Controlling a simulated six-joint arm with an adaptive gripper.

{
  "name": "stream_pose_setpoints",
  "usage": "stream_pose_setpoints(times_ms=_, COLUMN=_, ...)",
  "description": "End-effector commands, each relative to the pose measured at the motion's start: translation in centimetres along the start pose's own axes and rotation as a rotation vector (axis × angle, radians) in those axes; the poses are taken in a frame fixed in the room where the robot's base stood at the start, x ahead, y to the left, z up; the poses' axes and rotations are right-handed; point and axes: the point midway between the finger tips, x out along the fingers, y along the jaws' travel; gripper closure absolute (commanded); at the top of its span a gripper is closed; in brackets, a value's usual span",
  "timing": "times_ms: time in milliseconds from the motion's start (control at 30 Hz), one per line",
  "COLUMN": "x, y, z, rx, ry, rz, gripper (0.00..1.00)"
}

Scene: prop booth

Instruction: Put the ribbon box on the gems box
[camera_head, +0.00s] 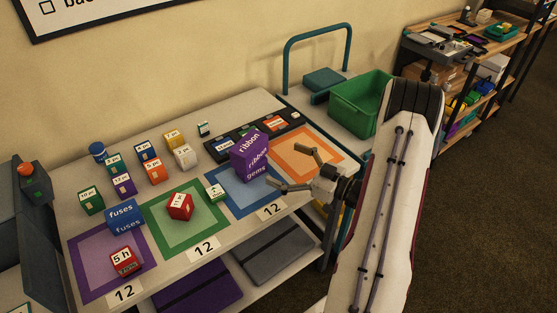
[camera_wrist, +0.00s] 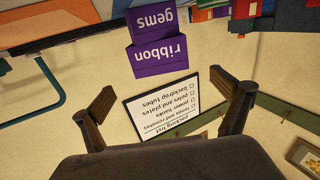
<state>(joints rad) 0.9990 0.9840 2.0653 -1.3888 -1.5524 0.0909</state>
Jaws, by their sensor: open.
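The purple ribbon box (camera_head: 250,147) sits on top of the purple gems box (camera_head: 257,172) on the table, over the blue square. In the wrist view, which is upside down, the ribbon box (camera_wrist: 158,56) rests on the gems box (camera_wrist: 151,22), slightly turned and offset from it. My gripper (camera_head: 290,167) is open and empty, to the right of the stack and apart from it. Its two spread fingers (camera_wrist: 165,87) also show in the wrist view with nothing between them.
A blue fuses box (camera_head: 124,218), a red box (camera_head: 180,206) and several small coloured boxes stand left of the stack. A black strip with labels (camera_head: 223,147) lies behind it. The orange square (camera_head: 318,160) is clear. A green bin (camera_head: 357,101) stands beyond the table.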

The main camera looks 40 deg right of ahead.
Motion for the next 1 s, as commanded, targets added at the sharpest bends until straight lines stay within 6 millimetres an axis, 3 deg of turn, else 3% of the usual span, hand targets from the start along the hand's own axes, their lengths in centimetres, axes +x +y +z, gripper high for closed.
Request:
stream_pose_setpoints(times_ms=667, x=0.0, y=0.1, z=-0.1, rx=-0.004, ry=-0.005, rz=0.001, gripper=0.0)
stream_pose_setpoints(times_ms=1000, x=2.6, y=1.1, z=-1.4, rx=-0.089, ry=-0.128, rz=0.043, gripper=0.0)
